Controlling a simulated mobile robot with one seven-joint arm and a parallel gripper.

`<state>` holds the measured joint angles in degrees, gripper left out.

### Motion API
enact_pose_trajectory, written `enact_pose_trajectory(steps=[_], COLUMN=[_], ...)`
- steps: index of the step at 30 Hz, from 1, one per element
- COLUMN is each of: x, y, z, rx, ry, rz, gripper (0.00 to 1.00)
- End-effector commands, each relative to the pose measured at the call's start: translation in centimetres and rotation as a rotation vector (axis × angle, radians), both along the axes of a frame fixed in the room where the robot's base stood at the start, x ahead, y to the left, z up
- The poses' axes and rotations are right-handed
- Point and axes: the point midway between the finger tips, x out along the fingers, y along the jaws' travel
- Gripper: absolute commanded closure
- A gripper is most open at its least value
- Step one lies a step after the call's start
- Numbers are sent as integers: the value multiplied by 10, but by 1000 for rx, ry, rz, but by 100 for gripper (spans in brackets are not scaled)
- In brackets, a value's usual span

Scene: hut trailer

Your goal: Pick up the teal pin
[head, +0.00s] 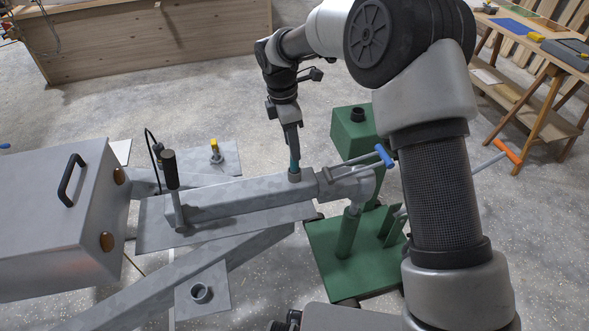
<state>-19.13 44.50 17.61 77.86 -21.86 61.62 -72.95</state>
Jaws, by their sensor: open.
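The teal pin (295,164) stands upright in a short grey collar (294,176) on top of the trailer's metal drawbar. Only a narrow teal strip of it shows. My gripper (293,152) points straight down right over the pin, with its fingers at the pin's upper part. The jaws are open. The fingers hide much of the pin, and I cannot tell whether they touch it.
A black-handled lever (171,175) stands on the drawbar to the left. A blue-handled bar (384,156) lies to the right, by a green stand (345,255). A metal box (60,220) is at far left. A yellow-topped pin (215,148) stands behind.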

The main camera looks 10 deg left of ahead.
Motion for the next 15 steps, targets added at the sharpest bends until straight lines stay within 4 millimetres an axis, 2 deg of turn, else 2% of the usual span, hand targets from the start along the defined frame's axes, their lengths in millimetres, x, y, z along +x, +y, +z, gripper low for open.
enact_pose_trajectory(steps=[5, 12, 15], x=[-2, -5, -5], y=[-2, -8, -8], z=[-13, -48, -53], rx=[0, -1, 0], ry=[1, 2, 0], rz=[0, -1, -1], gripper=[60, 60, 60])
